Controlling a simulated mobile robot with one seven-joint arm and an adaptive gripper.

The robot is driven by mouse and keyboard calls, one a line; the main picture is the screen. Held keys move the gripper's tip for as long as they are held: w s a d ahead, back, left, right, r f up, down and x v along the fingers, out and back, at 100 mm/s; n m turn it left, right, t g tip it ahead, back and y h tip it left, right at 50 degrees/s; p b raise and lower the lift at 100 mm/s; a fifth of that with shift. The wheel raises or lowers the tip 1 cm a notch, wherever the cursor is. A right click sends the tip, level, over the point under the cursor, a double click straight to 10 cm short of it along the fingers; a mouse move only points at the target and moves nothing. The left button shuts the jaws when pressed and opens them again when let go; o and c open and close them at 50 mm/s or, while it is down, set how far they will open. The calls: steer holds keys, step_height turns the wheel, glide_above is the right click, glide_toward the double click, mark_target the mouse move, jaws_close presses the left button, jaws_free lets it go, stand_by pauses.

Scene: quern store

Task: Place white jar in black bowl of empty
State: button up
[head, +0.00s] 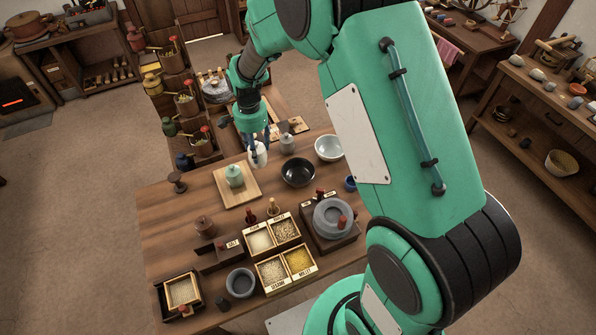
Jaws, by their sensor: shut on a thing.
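The white jar (258,157) is near the far side of the wooden table, between the fingers of my gripper (257,141). My gripper points down and is shut on the upper part of the jar. The jar looks upright; I cannot tell whether its base touches the table. The black bowl (298,173) stands on the table to the right of the jar and a little nearer to me. It looks empty. The jar and my gripper are apart from the bowl.
A green jar (234,174) stands on a wooden board (240,195) left of the bowl. A grey jar (287,142) and a pale bowl (329,147) stand behind it. A quern (333,218) and grain boxes (272,270) are nearer.

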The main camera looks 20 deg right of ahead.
steer(key=s+d+m, duration=0.2)
steer(key=d+m, duration=0.2)
steer(key=d, duration=1)
steer(key=shift+d+m, duration=0.4)
step_height(320, 180, down, 4)
steer(key=shift+a+f, duration=0.1)
steer(key=shift+f, duration=0.35)
steer(key=shift+f+b, duration=0.7)
steer(key=shift+f, duration=2.45)
steer(key=shift+f, duration=0.1)
steer(key=shift+f+b, duration=0.4)
steer(key=shift+f, duration=1.35)
steer(key=shift+f, duration=0.15)
